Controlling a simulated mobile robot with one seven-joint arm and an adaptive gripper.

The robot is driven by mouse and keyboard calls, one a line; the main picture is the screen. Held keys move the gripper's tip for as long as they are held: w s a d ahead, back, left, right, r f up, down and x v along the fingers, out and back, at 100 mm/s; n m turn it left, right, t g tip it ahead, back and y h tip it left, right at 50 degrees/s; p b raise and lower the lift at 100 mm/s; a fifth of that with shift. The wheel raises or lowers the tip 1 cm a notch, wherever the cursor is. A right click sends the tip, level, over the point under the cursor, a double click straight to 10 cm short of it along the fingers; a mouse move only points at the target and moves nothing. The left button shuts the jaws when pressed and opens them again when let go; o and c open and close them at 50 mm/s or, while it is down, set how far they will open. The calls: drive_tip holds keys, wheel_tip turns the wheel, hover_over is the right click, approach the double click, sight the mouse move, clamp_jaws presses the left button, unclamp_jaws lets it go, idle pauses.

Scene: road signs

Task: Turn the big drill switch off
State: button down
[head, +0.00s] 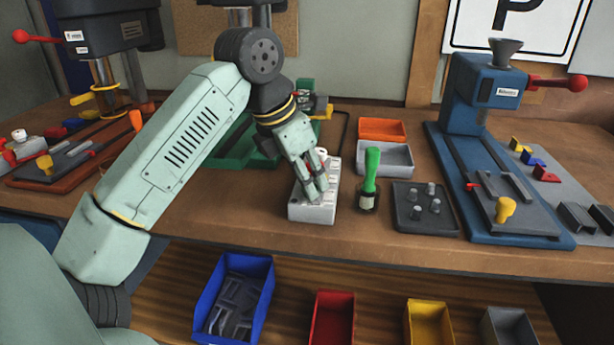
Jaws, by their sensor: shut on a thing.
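A light grey box with small labels or switches on top (314,212) lies near the front edge of the workbench. My gripper (318,186) reaches down onto the top of this box, and its fingers are shut on part of it. The fingers hide the part they hold, so I cannot tell which switch it is or its position. A large dark drill press (105,30) with a red-knobbed handle stands at the left. A smaller blue drill press (472,95) with a red-knobbed handle stands at the right.
A green-handled tool (371,166) stands close right of the box. Blue (268,290), red (331,312) and yellow (428,315) bins sit below the bench (385,245).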

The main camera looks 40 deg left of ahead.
drive_tip(key=c, duration=1.2)
unclamp_jaws()
drive_tip(key=shift+c, duration=0.2)
drive_tip(key=v, duration=1.2)
